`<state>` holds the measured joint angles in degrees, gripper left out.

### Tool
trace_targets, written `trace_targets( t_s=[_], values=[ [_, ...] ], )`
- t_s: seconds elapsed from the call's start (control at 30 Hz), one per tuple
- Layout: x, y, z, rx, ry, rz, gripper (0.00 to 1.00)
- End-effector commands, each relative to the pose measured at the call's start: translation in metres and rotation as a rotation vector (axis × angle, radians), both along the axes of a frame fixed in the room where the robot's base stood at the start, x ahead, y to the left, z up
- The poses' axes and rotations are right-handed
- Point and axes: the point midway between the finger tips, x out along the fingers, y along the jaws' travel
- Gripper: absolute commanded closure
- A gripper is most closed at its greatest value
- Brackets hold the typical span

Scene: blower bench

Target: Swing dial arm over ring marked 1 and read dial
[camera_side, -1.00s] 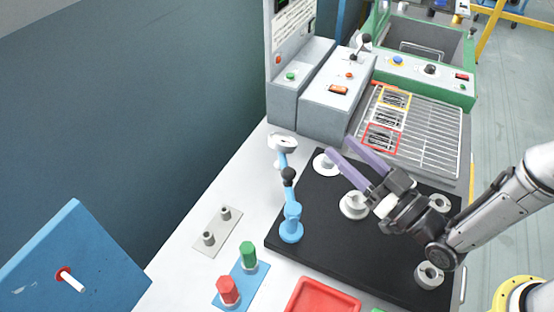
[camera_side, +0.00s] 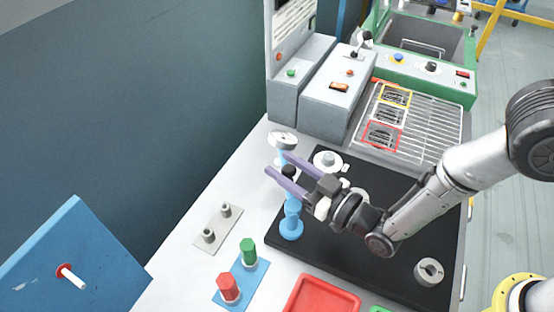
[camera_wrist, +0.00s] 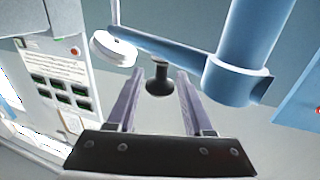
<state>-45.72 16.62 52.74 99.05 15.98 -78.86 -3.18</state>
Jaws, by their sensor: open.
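The blue dial stand (camera_side: 291,230) stands upright at the left edge of the black mat (camera_side: 390,275). Its blue arm (camera_wrist: 170,53) carries a round white dial (camera_side: 283,139), which points toward the back-left, off the mat. A black knob (camera_wrist: 159,84) hangs under the arm. My gripper (camera_side: 276,162) is open, its purple fingers reaching to either side of the knob. In the wrist view, the knob shows between the fingertips (camera_wrist: 159,72) with gaps on both sides. White rings (camera_side: 327,161) (camera_side: 430,271) sit on the mat; my arm hides others. I cannot read their numbers or the dial.
Grey control boxes (camera_side: 335,105) and a wire rack (camera_side: 430,135) stand behind the mat. Red and green posts (camera_side: 229,289) (camera_side: 248,252), a plate with two grey pegs (camera_side: 217,230) and a red tray (camera_side: 322,297) lie in front and left. The mat's front is mostly clear.

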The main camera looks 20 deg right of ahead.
Motion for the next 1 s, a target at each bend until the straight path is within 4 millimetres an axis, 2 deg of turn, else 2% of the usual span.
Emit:
trace_targets(
  t_s=[0.2,0.53,0.57,0.83,1.0],
  values=[
    [0.018,0.01,0.0,0.0,0.0,-0.002,0.48],
    [0.021,0.012,0.0,0.0,0.0,-0.001,0.48],
    [0.021,0.012,0.0,0.0,0.0,-0.001,0.5],
    [0.021,0.012,0.0,0.0,0.0,-0.001,0.99],
    [0.021,0.012,0.0,0.0,0.0,-0.001,1.0]
  ],
)
